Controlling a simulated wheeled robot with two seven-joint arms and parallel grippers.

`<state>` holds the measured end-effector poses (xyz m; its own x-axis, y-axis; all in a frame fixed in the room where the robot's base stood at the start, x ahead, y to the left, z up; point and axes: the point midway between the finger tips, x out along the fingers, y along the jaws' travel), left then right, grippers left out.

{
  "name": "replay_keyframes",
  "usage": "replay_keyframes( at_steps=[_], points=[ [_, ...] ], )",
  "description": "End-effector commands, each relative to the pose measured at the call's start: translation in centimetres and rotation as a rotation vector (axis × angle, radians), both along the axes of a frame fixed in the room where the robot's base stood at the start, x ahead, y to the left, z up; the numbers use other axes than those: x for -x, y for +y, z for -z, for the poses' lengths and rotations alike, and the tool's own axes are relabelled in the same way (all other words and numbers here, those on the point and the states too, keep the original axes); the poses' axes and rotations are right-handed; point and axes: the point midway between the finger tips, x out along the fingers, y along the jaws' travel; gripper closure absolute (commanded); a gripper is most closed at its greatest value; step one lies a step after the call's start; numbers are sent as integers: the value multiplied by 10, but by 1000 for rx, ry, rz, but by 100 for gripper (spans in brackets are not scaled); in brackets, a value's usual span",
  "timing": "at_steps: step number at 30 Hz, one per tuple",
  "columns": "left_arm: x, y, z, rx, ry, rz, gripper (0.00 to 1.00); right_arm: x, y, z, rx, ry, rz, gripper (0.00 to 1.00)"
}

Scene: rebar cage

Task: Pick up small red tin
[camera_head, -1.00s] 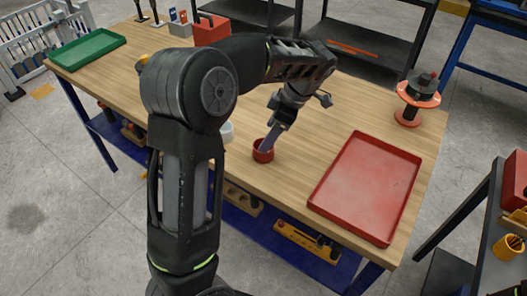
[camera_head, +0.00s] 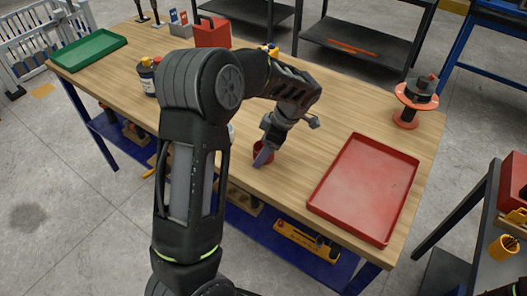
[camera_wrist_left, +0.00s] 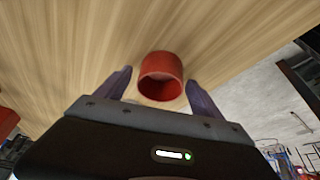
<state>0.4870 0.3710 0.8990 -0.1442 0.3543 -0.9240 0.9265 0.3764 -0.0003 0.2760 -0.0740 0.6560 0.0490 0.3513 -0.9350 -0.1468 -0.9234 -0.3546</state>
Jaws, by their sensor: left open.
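The small red tin (camera_head: 256,150) stands on the wooden table near its front edge, left of the red tray. In the head view my left gripper (camera_head: 263,158) is in front of the tin and partly hides it. In the left wrist view the tin (camera_wrist_left: 161,76) lies between and a little beyond the two fingertips of my left gripper (camera_wrist_left: 160,82). The fingers are spread wide, with a visible gap on each side of the tin. My right gripper is not in view.
A red tray (camera_head: 365,187) lies on the table's right part. A red spool (camera_head: 415,100) stands at the back right, and a green tray (camera_head: 88,50) lies at the far left. A dark bottle (camera_head: 147,77) stands left of my arm. Bare table lies between tin and spool.

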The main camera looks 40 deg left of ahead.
Motion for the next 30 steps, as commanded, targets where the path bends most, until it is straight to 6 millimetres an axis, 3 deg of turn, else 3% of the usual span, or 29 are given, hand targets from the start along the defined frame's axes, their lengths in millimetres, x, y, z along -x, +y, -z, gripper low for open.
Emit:
replay_keyframes(
  at_steps=[15,30],
  points=[
    [0,0,0,0,0,0,23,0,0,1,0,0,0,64],
    [0,0,0,0,0,0,63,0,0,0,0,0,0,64]
  ],
)
